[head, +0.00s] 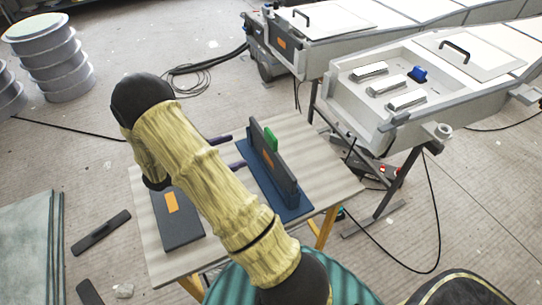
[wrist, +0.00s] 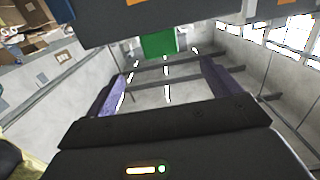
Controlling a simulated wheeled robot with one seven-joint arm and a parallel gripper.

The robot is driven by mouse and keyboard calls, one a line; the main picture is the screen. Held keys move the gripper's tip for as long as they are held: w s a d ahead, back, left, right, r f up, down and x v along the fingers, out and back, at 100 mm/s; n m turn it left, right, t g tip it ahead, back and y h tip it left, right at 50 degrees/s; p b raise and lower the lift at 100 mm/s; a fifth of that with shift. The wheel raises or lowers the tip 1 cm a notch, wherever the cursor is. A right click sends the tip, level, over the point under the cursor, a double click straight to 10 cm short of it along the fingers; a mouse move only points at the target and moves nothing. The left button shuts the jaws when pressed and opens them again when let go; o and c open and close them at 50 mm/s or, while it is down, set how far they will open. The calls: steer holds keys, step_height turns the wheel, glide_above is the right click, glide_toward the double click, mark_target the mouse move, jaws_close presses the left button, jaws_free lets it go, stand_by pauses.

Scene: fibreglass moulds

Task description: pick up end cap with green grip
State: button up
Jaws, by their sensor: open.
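The end cap (head: 285,180) is a dark panel with an orange label, standing upright in a blue base (head: 287,211) on the work table. Its green grip (head: 271,139) shows at its upper far side. In the wrist view the green grip (wrist: 158,43) lies ahead, below the dark edge of the end cap (wrist: 200,20), between the lines of my fingers. My gripper (head: 238,150) is open, its two purple fingers pointing at the end cap from the left. The fingers also show in the wrist view (wrist: 164,76), apart from the grip, with nothing between them. My arm hides part of the table.
A second dark panel (head: 178,232) with an orange label lies flat on the striped table (head: 318,160). Pale moulds (head: 345,110) on a stand, with metal bars and a blue item (head: 418,73), are at the upper right. Cables (head: 190,80) and dark strips (head: 100,232) lie on the floor.

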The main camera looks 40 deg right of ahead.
mark_target(268, 138)
steer(key=x, duration=0.9)
steer(key=shift+s+d+p, duration=0.1)
steer(key=shift+d+p, duration=0.2)
steer(key=shift+p+x, duration=0.35)
steer(key=shift+x, duration=2.3)
steer(key=shift+r, duration=0.1)
steer(key=c, duration=1.6)
steer(key=shift+r, duration=0.15)
